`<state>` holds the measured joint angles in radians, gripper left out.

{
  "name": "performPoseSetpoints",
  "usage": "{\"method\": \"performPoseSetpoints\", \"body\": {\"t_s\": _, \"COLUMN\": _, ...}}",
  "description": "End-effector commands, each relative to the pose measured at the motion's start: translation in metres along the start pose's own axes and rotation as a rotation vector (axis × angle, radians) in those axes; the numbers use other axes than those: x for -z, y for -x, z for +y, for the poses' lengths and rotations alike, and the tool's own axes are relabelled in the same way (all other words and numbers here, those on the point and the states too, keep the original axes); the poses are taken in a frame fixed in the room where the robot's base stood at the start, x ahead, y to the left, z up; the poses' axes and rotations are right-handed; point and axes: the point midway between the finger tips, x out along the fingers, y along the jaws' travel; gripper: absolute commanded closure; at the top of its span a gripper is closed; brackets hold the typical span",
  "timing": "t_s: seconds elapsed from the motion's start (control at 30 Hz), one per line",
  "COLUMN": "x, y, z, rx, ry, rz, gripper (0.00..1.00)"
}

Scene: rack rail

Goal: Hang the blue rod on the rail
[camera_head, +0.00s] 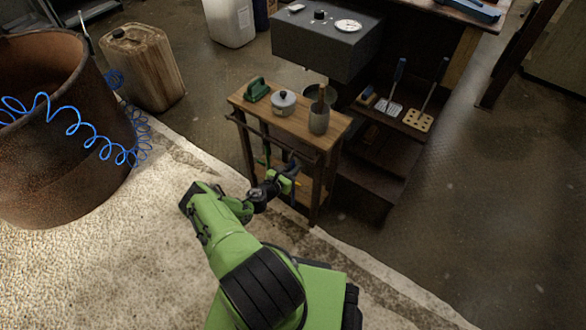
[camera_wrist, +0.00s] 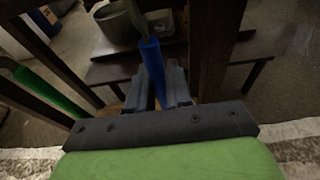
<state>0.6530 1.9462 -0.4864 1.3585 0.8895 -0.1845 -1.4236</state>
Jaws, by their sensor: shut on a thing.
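The blue rod (camera_wrist: 152,62) is between the fingers of my gripper (camera_wrist: 157,88) in the wrist view, its far part reaching past the fingertips. My gripper (camera_head: 282,179) is shut on it in front of the small wooden rack in the head view, low near the rack's right front leg. The dark rail (camera_head: 262,138) runs along the rack's front, just under its top. The held rod looks apart from the rail, but the arm and the angle leave this unclear. A green rod (camera_wrist: 52,95) shows at the left of the wrist view.
The rack top (camera_head: 262,116) bears a green item (camera_head: 256,89), a lidded pot (camera_head: 283,103) and a utensil holder (camera_head: 319,119). A dark shelf unit (camera_head: 372,155) stands to the right. A rusty drum (camera_head: 60,170) stands left. Floor at far right is clear.

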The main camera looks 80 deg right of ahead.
Motion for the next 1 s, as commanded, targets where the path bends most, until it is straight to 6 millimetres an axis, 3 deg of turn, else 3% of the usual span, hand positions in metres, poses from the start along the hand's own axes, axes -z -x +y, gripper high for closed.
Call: {"method": "performPoseSetpoints", "body": {"t_s": 1.0, "x": -0.024, "y": 0.018, "z": 0.000, "rx": 0.000, "ry": 0.001, "rz": -0.001, "gripper": 1.00}}
